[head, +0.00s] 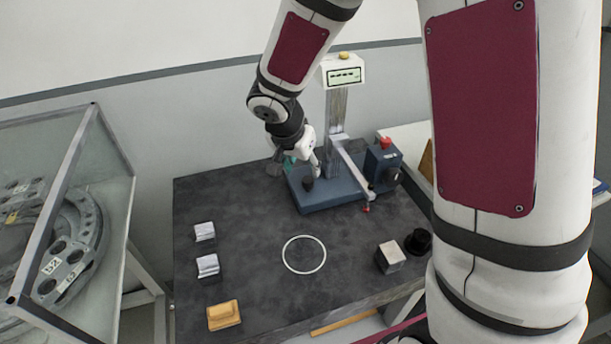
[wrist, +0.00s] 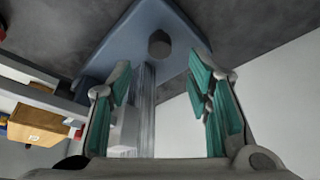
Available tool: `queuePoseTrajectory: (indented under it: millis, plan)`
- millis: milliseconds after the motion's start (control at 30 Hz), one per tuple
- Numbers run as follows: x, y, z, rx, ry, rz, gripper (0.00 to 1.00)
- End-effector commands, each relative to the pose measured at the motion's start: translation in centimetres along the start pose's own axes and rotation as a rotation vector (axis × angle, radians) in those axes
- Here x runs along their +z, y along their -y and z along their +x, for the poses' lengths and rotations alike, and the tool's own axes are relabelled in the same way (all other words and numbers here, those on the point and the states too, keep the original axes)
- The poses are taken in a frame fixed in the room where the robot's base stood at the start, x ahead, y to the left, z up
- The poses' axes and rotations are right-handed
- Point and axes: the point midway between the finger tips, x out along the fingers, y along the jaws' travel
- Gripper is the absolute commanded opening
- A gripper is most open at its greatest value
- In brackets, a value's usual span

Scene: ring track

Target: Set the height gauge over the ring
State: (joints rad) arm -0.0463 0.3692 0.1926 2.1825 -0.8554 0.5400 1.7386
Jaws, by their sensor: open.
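The height gauge stands at the back of the dark table, with a blue base (head: 335,200), an upright grey column (head: 337,112) and a display head (head: 344,74). A thin white ring (head: 283,256) lies on the table in front of it, apart from the base. My gripper (head: 301,163) is low at the gauge's left side, over the base. In the wrist view my gripper (wrist: 162,82) is open, its green-padded fingers on either side of the gauge's column (wrist: 147,95) as seen from here. The blue base (wrist: 120,50) and a dark round post (wrist: 159,43) show beyond. Contact cannot be told.
Two small silver blocks (head: 207,265) and a tan block (head: 223,316) lie at the table's left. A metal cube (head: 390,257) and a black round piece (head: 418,241) are at the right. A glass-sided case (head: 110,150) stands left of the table. Table around the ring is clear.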

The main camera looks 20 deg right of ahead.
Motion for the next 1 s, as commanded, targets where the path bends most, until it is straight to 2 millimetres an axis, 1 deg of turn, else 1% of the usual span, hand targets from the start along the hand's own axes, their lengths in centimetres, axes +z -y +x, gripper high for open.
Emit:
queuePoseTrajectory:
  millis: [33, 200, 400, 567, 800, 833, 867, 900, 967, 1000]
  plan:
    - [0.1, 0.0, 1.2, 0.003, 0.004, -0.002, 0.46]
    - [0.1, 0.0, 4.2, 0.002, 0.002, -0.002, 0.46]
    - [0.0, 0.0, 6.4, 0.001, 0.001, -0.001, 0.46]
    - [0.0, 0.0, 7.0, -0.001, 0.0, 0.0, 0.46]
    - [0.0, 0.0, 7.0, -0.001, 0.0, 0.0, 0.46]
    - [0.0, 0.0, 7.0, -0.001, 0.0, 0.0, 0.41]
    - [0.0, 0.0, 7.0, -0.001, 0.0, 0.0, 0.34]
    - [0.0, 0.0, 7.0, -0.001, 0.0, 0.0, 0.25]
    - [0.0, 0.0, 7.0, -0.001, 0.0, 0.0, 0.12]
    - [0.0, 0.0, 7.0, -0.001, 0.0, 0.0, 0.03]
